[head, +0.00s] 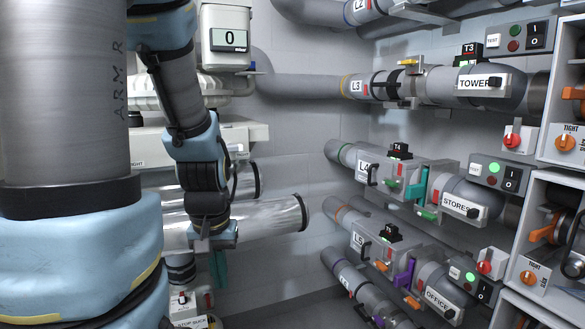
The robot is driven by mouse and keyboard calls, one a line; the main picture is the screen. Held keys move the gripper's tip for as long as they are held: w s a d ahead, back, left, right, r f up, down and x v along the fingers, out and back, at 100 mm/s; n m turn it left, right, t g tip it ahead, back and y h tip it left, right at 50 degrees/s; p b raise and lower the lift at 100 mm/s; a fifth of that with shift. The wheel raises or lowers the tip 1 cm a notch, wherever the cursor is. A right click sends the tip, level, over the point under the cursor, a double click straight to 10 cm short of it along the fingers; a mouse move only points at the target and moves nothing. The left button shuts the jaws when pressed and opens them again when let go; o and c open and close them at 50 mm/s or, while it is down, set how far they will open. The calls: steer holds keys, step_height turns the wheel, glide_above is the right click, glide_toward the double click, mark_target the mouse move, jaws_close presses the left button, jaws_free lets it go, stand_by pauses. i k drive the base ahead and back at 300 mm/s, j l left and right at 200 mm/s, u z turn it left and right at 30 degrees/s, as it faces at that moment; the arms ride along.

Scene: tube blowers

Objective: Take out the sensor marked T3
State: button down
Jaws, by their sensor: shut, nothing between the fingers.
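The sensor marked T3 (468,51) is a small black block with a red and white label. It sits upright on top of the upper grey tube line, behind the TOWER plate (480,82) and to the right of the L3 mark. Its lower part is partly hidden by the tube fittings. My gripper (211,238) is at the end of my arm, left of centre, low in front of the shiny tubes and well to the left of T3.
Similar black sensors T4 (400,151) and T5 (390,234) sit on the lower lines. A yellow handle (408,63) stands left of T3, and a switch box (515,38) is at its right. Shiny open tubes (270,215) lie behind my gripper. Grey wall fills the middle.

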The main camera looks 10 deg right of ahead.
mark_target(473, 48)
steer(key=z, duration=1.2)
